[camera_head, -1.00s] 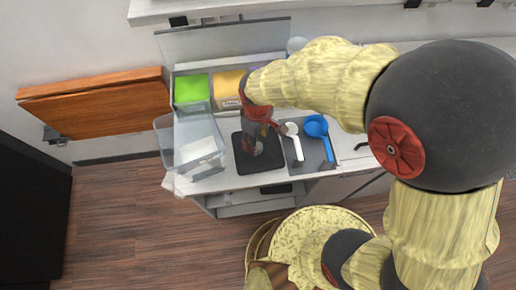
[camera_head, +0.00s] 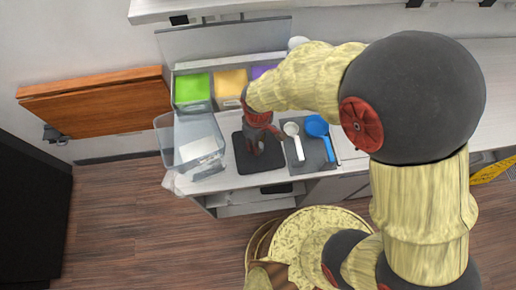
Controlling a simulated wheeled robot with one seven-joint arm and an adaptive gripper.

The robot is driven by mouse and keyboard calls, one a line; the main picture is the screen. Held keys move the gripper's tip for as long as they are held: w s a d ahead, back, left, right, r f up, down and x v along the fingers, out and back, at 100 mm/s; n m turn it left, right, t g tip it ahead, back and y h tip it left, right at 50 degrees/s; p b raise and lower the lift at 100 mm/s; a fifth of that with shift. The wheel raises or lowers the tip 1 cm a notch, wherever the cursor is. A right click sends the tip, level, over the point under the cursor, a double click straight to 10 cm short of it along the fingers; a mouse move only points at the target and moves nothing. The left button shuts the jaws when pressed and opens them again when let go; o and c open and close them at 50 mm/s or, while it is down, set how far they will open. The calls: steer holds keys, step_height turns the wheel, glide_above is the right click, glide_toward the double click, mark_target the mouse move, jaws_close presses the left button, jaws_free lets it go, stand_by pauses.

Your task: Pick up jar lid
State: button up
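My gripper (camera_head: 254,148) points down over the black mat (camera_head: 268,178) on the counter. Its red and grey body hides much of what is under it. I cannot make out a jar lid; a jar or lid at the fingertips would be hidden or too small to tell. I cannot tell whether the fingers are open or shut.
A clear bin (camera_head: 172,146) stands left of the mat. White (camera_head: 294,142) and blue (camera_head: 317,127) scoops lie on a dark grey mat at right. Green (camera_head: 192,88), yellow (camera_head: 231,83) and purple (camera_head: 262,71) containers line the back. A wooden board (camera_head: 95,112) is at the left wall.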

steer(key=c, duration=0.6)
jaws_close()
steer(key=shift+r, duration=0.15)
